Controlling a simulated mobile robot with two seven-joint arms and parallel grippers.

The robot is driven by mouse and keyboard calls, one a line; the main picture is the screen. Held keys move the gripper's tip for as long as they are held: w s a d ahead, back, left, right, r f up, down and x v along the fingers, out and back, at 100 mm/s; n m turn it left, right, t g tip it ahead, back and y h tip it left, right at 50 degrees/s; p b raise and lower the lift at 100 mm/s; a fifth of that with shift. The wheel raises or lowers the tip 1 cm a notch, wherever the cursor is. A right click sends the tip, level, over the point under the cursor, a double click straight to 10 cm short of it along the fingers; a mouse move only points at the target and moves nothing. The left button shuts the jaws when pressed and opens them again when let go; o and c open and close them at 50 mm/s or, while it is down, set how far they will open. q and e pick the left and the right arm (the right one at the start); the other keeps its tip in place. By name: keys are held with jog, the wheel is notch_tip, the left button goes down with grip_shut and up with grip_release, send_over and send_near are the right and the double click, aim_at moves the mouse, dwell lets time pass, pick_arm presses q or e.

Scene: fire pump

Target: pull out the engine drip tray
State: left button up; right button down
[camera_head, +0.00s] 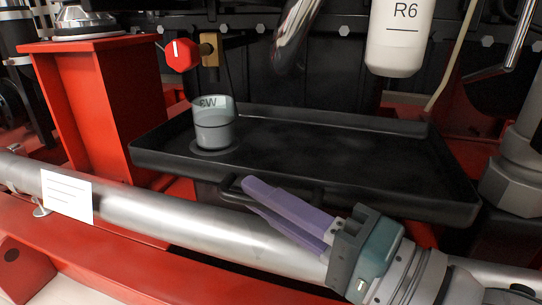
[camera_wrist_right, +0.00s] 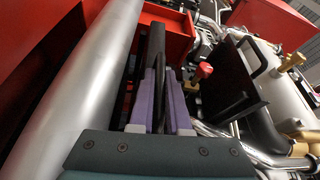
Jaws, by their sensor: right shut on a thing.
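The black engine drip tray (camera_head: 400,193) is a shallow rectangular pan in the middle of the head view, with a bar handle (camera_head: 308,196) on its front wall. My right gripper (camera_head: 247,187) comes in from the lower right, and its purple fingers are shut on the handle. In the right wrist view the purple fingers (camera_wrist_right: 163,98) flank a dark bar; the fingers partly hide it. A grey translucent cup (camera_head: 214,130) stands upright at the tray's left end. My left gripper is in neither view.
A thick silver pipe (camera_head: 150,215) runs across in front of and below the tray. A red valve knob (camera_head: 181,55) is above the tray's left back. A white bottle marked R6 (camera_head: 400,35) hangs above its right half. A red pedestal (camera_head: 90,115) stands at left.

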jog(key=s+a+p, duration=0.2)
jog(key=s+p, duration=0.1)
jog(key=s, duration=0.4)
jog(key=s+a+p, duration=0.3)
jog(key=s, duration=0.5)
jog(key=c, duration=0.9)
grip_release()
jog(key=shift+d, duration=0.15)
